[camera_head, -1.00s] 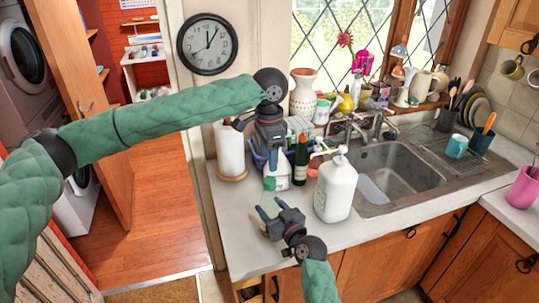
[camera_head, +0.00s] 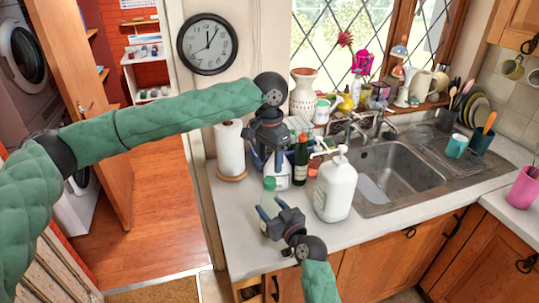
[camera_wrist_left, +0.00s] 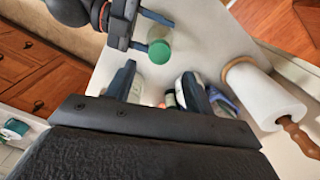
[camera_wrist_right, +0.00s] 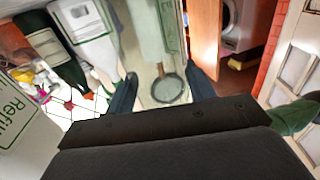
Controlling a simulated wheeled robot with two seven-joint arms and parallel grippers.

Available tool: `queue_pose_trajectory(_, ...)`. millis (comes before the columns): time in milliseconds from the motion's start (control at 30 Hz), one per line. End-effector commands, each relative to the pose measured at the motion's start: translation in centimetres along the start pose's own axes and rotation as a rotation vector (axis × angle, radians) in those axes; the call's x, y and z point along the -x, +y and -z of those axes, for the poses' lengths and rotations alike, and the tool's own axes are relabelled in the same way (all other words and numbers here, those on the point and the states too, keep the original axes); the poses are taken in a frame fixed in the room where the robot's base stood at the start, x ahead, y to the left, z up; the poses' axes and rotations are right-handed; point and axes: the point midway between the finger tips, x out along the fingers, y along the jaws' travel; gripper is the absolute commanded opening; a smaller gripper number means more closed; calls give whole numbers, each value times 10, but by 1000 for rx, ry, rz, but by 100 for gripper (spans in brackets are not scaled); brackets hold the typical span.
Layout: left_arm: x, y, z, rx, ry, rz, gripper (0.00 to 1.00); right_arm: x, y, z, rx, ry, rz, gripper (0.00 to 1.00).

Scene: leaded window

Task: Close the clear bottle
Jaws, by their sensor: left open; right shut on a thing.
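The clear bottle (camera_wrist_right: 146,55) is see-through and shows between my right fingers in the right wrist view. A round green cap (camera_wrist_left: 159,51) shows from above in the left wrist view, and the head view shows it too (camera_head: 270,184). I cannot tell whether it is fully seated on the bottle. My right gripper (camera_head: 268,207) is shut on the clear bottle just above the counter. My left gripper (camera_wrist_left: 156,88) is open and empty, with the cap off to one side of its fingers. It hangs above and behind the cap, by the white bottle.
A white pump bottle (camera_head: 335,190) stands right of my right gripper. A dark green bottle (camera_head: 300,162), a white bottle (camera_head: 283,176) and a paper roll (camera_head: 230,148) stand behind. The sink (camera_head: 400,170) is at the right. The front-left counter (camera_head: 232,225) is bare.

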Motion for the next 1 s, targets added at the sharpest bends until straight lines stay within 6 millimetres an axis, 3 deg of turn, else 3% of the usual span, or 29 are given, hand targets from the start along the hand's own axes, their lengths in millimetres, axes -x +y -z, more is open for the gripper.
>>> queue_pose_trajectory(300,-44,0,0,0,-2,-1,53,0,0,0,0,0,0,0)
queue_pose_trajectory(500,-63,0,0,0,-1,-1,53,0,0,0,0,0,0,0)
queue_pose_trajectory(933,-70,0,0,-1,0,-1,53,0,0,0,0,0,0,0)
queue_pose_trajectory(1000,-70,0,0,-1,0,-1,41,0,0,0,0,0,0,0)
